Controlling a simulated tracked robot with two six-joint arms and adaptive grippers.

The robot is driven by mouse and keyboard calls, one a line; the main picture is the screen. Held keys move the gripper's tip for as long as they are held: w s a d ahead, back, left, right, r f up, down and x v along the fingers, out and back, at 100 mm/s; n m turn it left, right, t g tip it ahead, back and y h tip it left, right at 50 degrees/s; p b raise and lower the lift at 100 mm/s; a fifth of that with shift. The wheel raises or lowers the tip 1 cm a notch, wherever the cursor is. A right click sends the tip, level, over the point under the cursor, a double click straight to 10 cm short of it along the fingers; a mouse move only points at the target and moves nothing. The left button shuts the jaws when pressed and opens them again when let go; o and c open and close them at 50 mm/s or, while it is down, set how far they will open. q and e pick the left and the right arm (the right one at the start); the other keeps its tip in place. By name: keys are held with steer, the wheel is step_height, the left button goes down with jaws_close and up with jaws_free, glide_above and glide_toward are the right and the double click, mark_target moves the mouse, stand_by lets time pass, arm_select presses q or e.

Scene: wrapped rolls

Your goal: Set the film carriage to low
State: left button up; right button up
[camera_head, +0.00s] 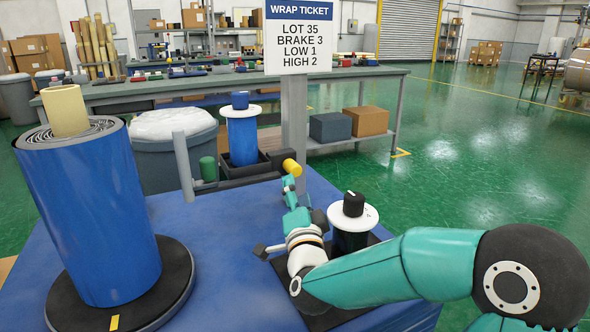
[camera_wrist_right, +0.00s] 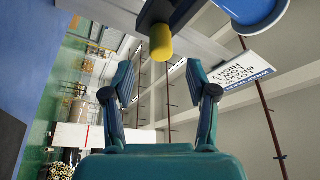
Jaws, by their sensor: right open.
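A dark carriage arm (camera_head: 236,183) with a yellow knob (camera_head: 291,167) extends from the grey mast. It carries a blue spool with a white disc (camera_head: 240,112), a green cylinder (camera_head: 208,168) and a grey upright roller (camera_head: 183,165). My right gripper (camera_head: 290,188) is just below and in front of the yellow knob. In the right wrist view the fingers (camera_wrist_right: 158,78) are open and empty, with the yellow knob (camera_wrist_right: 161,42) ahead between them, apart from both. The ticket (camera_head: 299,38) reads Lot 35, Brake 3, Low 1, High 2. My left gripper is out of view.
A large blue wrapped roll (camera_head: 90,210) stands on a black turntable (camera_head: 180,285) at left. A black dial knob (camera_head: 353,204) on a white disc stands close to my right wrist. A workbench (camera_head: 130,88) with a grey bin (camera_head: 165,160) is behind.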

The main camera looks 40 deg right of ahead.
mark_target(293, 170)
steer(key=x, duration=0.8)
jaws_close()
